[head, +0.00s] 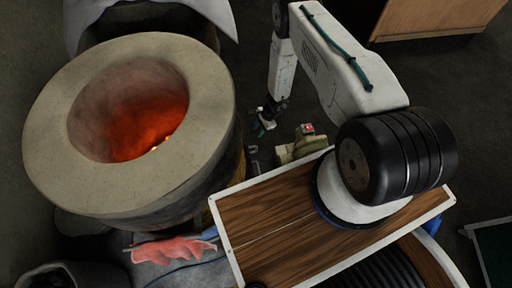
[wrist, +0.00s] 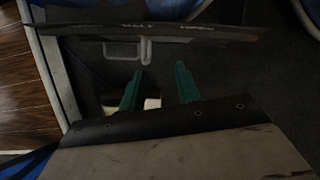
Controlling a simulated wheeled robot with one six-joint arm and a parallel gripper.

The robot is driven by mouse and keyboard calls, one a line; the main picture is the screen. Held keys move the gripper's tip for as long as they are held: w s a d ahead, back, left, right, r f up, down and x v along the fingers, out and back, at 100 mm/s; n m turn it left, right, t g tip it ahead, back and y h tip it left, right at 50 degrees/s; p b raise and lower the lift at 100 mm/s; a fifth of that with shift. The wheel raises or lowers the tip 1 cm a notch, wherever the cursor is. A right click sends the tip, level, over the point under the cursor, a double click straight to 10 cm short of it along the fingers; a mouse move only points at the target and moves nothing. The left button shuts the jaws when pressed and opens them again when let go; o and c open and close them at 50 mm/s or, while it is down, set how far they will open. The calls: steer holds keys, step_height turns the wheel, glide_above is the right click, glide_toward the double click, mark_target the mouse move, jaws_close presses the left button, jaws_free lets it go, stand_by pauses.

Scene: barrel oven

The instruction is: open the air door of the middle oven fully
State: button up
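A round barrel oven (head: 210,110) with a pale, thick rim and a glowing orange inside stands at the left of the head view. I cannot tell for sure that it is the middle one. A small grey loop handle (head: 254,160) shows low beside its right side. A similar grey loop handle (wrist: 144,50) shows in the wrist view below a dark flat edge. Which door it belongs to, and how far that door is open, I cannot tell. My gripper (head: 264,120) hangs right of the oven. In the wrist view its green fingers (wrist: 160,70) are apart and empty, short of the loop.
A beige blower-like unit with a red switch (head: 307,129) stands right of the loop handle. My wood-topped base lies below it. A wooden cabinet (head: 435,15) stands at the top right.

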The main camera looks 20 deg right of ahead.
mark_target(256, 147)
steer(key=shift+m, duration=0.4)
steer(key=s+a+f, duration=0.1)
steer(key=f, duration=0.2)
steer(key=s+f, duration=0.1)
steer(key=f, duration=0.3)
steer(key=s+a+f, duration=0.1)
steer(key=f, duration=0.3)
steer(key=shift+s+a+f, duration=0.1)
steer(key=shift+a+f, duration=0.1)
steer(key=shift+a, duration=0.15)
jaws_close()
